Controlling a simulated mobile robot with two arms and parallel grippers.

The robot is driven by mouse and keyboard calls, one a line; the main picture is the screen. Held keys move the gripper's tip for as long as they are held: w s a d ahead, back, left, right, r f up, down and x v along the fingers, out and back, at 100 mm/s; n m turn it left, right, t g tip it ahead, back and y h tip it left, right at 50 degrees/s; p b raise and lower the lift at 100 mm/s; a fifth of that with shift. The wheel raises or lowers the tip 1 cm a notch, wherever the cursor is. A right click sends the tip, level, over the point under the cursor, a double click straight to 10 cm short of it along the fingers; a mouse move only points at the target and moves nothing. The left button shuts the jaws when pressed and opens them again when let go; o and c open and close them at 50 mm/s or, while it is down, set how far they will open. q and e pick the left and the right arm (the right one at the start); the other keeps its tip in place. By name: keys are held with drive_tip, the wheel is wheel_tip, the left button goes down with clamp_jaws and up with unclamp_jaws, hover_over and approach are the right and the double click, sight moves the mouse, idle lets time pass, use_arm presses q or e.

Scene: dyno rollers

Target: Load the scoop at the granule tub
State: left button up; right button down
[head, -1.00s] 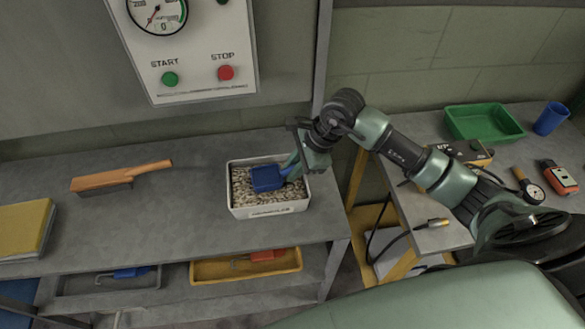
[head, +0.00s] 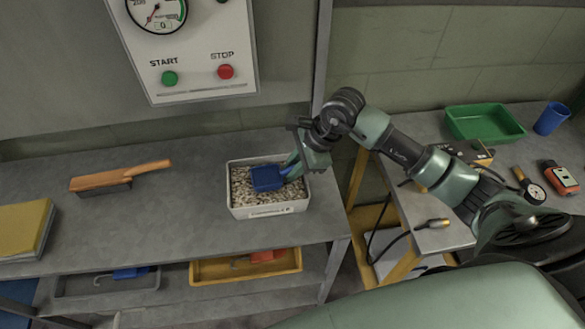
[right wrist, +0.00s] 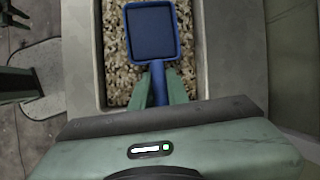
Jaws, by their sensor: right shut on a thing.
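The granule tub (head: 268,212) is a white box of pale beige granules on the grey bench; its wall also shows in the right wrist view (right wrist: 199,50). The blue scoop (head: 267,178) is over the granules inside the tub. In the right wrist view the scoop (right wrist: 152,32) has a square pan that looks empty, with granules around it. My right gripper (head: 293,168) is shut on the scoop's handle at the tub's right side; its fingers (right wrist: 160,85) flank the handle. Whether the pan touches the granules is hard to tell. My left gripper is not in view.
A wooden-handled brush (head: 105,180) and a yellow binder (head: 22,228) lie on the bench to the left. A panel with START and STOP buttons (head: 190,60) is above. A yellow tray (head: 215,271) sits on the lower shelf. A green tray (head: 484,122) stands on the right table.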

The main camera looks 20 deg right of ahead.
sight(292, 167)
drive_tip(key=shift+s+f, duration=0.15)
drive_tip(key=shift+r+p, duration=0.5)
drive_tip(key=shift+r, duration=0.4)
drive_tip(key=shift+r+p, duration=1.2)
drive_tip(key=shift+r, duration=1.5)
